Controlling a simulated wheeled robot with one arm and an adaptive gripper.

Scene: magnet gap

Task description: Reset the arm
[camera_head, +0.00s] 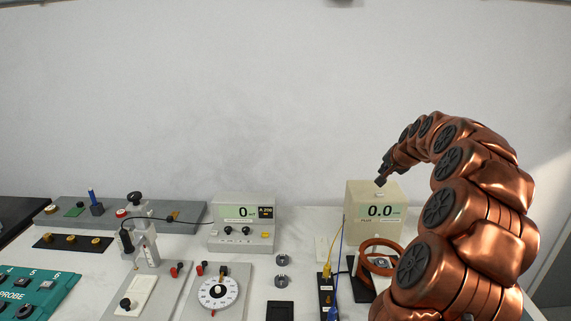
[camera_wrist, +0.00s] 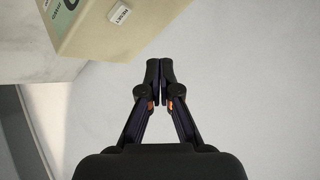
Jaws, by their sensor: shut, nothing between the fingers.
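My copper-coloured arm curves up from the lower right in the head view. My gripper (camera_head: 381,181) is at its end, just above the top of a beige meter box (camera_head: 360,220) whose display reads 0.0. In the wrist view my gripper (camera_wrist: 160,82) is shut, with its two dark fingertips together and nothing between them. The beige box (camera_wrist: 115,40) shows in the upper left of the wrist view, with a white button labelled RESET (camera_wrist: 121,14) on it. The fingertips appear apart from the box there.
A coil stand with a copper ring (camera_head: 379,248) is in front of the box, beside my arm. A second meter (camera_head: 243,235) reading 0, a dial (camera_head: 218,292), a clamp stand (camera_head: 143,245) and a green probe panel (camera_head: 30,295) stand further left. The space above the table's left half is clear.

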